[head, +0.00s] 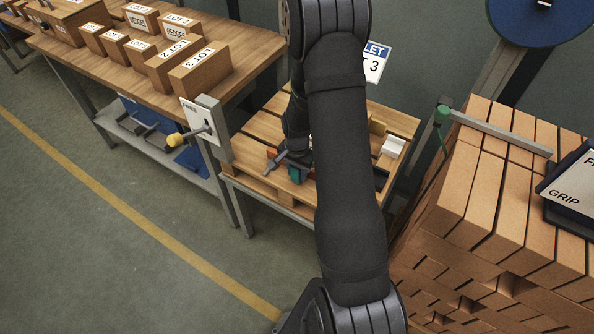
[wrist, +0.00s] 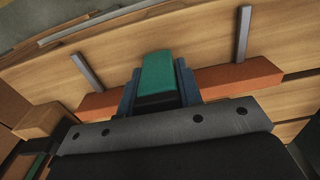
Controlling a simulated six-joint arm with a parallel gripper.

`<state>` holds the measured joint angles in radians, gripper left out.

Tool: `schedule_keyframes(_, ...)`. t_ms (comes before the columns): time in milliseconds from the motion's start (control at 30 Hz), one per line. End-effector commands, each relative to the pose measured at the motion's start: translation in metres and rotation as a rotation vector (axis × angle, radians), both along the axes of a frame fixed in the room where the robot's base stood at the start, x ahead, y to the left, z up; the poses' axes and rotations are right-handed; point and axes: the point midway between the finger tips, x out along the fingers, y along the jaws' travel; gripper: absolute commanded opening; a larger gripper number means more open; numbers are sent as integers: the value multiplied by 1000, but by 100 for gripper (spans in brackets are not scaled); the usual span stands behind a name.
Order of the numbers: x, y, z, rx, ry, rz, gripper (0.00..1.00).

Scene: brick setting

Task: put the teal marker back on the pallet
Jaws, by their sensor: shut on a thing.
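The teal marker (wrist: 157,72) shows as a small teal block with a dark lower part, between the two fingers of my gripper (wrist: 158,88) in the wrist view. My gripper is shut on it. In the head view my gripper (head: 291,163) is over the front part of the wooden pallet (head: 243,146), and the teal marker (head: 296,174) shows at its tip. I cannot tell whether the marker touches the pallet. My arm hides the middle of the pallet in the head view.
An orange-red bar (wrist: 238,78) lies across behind the fingers, with grey strips (wrist: 244,35) by it. A white block (head: 393,146) and dark tray (head: 380,178) are at the pallet's right. A brick stack (head: 480,190) stands right; a bench (head: 100,55) with labelled boxes stands left.

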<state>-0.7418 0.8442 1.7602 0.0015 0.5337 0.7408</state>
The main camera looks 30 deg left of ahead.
Motion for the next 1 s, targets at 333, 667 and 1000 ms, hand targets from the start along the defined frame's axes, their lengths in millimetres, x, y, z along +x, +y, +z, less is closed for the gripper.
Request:
schedule_keyframes(333, 0, 0, -3, 0, 0, 0, 54)
schedule_keyframes(667, 0, 0, 1, 0, 0, 0, 54)
schedule_keyframes(1000, 1, 1, 54, 3, -4, 0, 54)
